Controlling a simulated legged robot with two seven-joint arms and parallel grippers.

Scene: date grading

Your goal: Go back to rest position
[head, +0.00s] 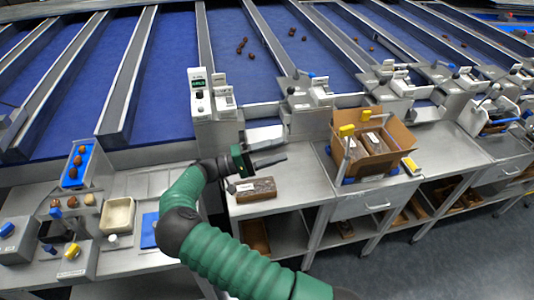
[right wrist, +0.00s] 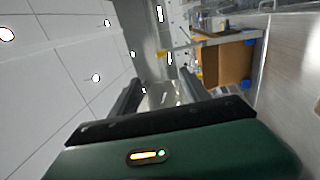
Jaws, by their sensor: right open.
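My right gripper (head: 284,146) is in the middle of the head view, at the end of my green arm. Its two fingers point right and stand apart, with nothing between them. It is above the metal bench, near a brown date pack (head: 256,190) with a white label lying on the bench edge; the two look apart. In the right wrist view, the fingers of the right gripper (right wrist: 160,92) are spread and empty. My left gripper is not in view.
An open cardboard box (head: 402,137) with packs inside stands on the bench to the right and shows in the right wrist view (right wrist: 228,62). A weighing unit (head: 200,98) stands behind the gripper. A blue tray (head: 73,182) and a beige bin (head: 117,215) sit left.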

